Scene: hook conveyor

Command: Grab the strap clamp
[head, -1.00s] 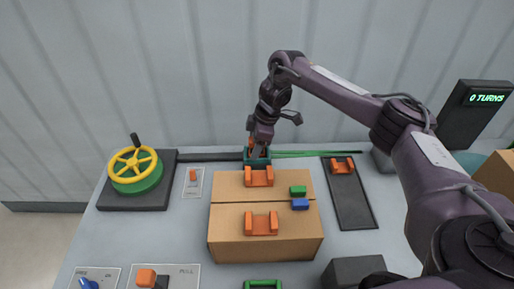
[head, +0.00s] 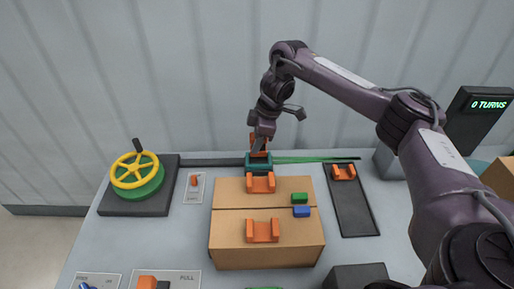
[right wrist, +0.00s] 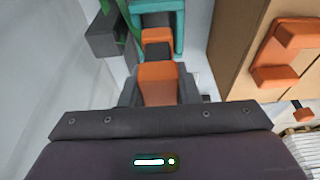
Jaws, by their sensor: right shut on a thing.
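The strap clamp has a teal body (head: 258,167) and an orange grip part (head: 259,142). It sits behind the cardboard box, where the dark strap and green strap meet. My right gripper (head: 262,136) reaches down on it from above and is shut on the orange part. In the right wrist view the orange part (right wrist: 157,82) lies between the grey fingers, with the teal body (right wrist: 179,25) just beyond. The fingers partly hide the clamp in the head view. My left gripper is out of view.
A cardboard box (head: 235,225) with orange brackets and green and blue blocks stands in front of the clamp. A yellow handwheel (head: 135,170) is at left. A dark tray (head: 352,208) with an orange bracket lies at right. A corrugated wall is close behind.

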